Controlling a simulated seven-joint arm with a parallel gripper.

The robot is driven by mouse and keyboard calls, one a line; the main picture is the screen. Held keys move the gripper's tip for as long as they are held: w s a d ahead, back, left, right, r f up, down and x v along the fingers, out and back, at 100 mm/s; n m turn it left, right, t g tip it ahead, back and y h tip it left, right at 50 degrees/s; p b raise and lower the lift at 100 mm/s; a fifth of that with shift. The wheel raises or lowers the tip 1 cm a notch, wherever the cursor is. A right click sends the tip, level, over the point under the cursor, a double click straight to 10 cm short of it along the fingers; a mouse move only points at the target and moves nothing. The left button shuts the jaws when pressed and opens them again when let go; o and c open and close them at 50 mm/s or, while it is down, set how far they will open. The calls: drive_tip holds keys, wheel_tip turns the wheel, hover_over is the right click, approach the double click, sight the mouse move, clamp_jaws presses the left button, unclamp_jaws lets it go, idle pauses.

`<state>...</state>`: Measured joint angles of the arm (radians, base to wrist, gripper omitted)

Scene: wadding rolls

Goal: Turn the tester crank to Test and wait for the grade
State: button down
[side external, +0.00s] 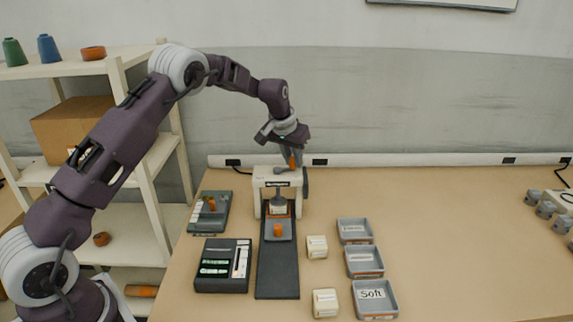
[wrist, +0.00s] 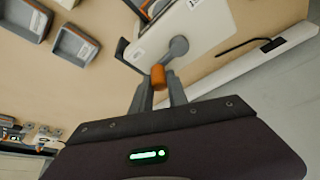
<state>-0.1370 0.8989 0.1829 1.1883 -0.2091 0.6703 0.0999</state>
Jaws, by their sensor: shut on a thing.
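The tester is a white frame (side external: 262,180) with a grey plunger (side external: 278,205) inside and a dark track (side external: 277,270) running forward. The grey crank (wrist: 179,47) sits on top of the frame, with an orange knob (wrist: 158,77) at its end. My gripper (side external: 291,165) is shut on that knob; in the wrist view its two fingers stand either side of it. A small orange piece (side external: 277,230) is on the grey carriage (side external: 288,236) below the frame. The crank's position marks and any grade wording are too small to read.
Three grey trays (side external: 380,315) stand to the right, the front one labelled "Soft". Two cream blocks (side external: 317,246) stand left of them. A black case (side external: 222,285) and a dark grey device (side external: 222,222) are left of the track. The table's right half is mostly clear.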

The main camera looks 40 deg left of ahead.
drive_tip(key=shift+s+d, duration=0.2)
drive_tip(key=shift+s, duration=0.05)
drive_tip(key=shift+s+d, duration=0.3)
drive_tip(key=shift+s, duration=0.35)
drive_tip(key=shift+s+d, duration=0.25)
drive_tip(key=shift+s, duration=0.35)
drive_tip(key=shift+s+a, duration=0.2)
drive_tip(key=shift+s, duration=0.45)
drive_tip(key=shift+s+a, duration=0.15)
drive_tip(key=shift+s, duration=0.5)
drive_tip(key=shift+a, duration=0.1)
